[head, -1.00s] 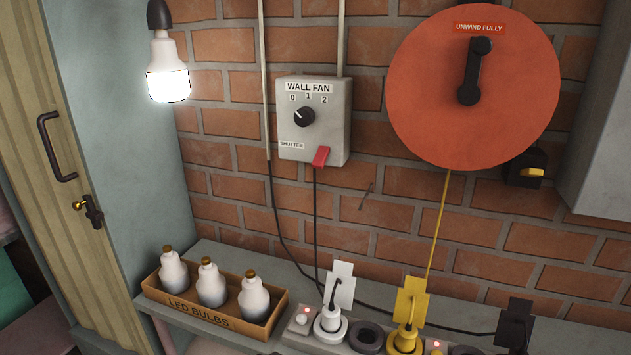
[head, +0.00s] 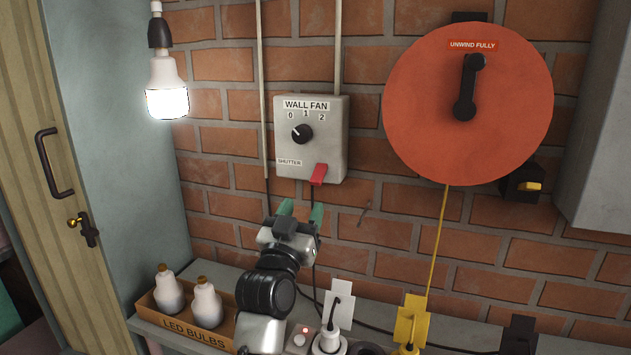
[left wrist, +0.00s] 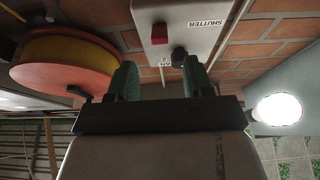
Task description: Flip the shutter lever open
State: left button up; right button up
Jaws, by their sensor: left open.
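The red shutter lever (head: 319,174) sticks out from the lower right of the grey wall fan box (head: 336,135). It slants downward, below and right of the SHUTTER label (head: 289,162). My left gripper (head: 301,211) is just below the box, pointing up, with its green fingers apart and nothing between them. It looks clear of the lever. In the left wrist view the lever (left wrist: 159,34) shows beyond the gap between the open fingers (left wrist: 161,78), with the dark fan knob (left wrist: 180,56) near it. My right gripper is not in view.
A large orange reel (head: 425,110) hangs to the right on the brick wall. A lit bulb (head: 166,95) hangs to the left. Below, a bulb box (head: 165,328) and several plugs, one yellow (head: 411,318), crowd the shelf. A dark cable hangs below the fan box.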

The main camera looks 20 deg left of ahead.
aim_at(315, 184)
pick_arm(q)
jog(key=p+x, duration=0.1)
jog(key=x, duration=0.7)
jog(key=shift+w, duration=0.2)
jog(key=c, duration=0.9)
notch_tip(315, 184, up, 4)
jog(key=g+p, duration=0.8)
jog(key=p, duration=1.9)
jog(key=shift+s+r+g, duration=0.1)
jog(key=shift+s+g, duration=0.05)
jog(key=shift+g, duration=0.25)
jog(key=shift+g+p, duration=0.7)
jog(key=shift+p, duration=0.65)
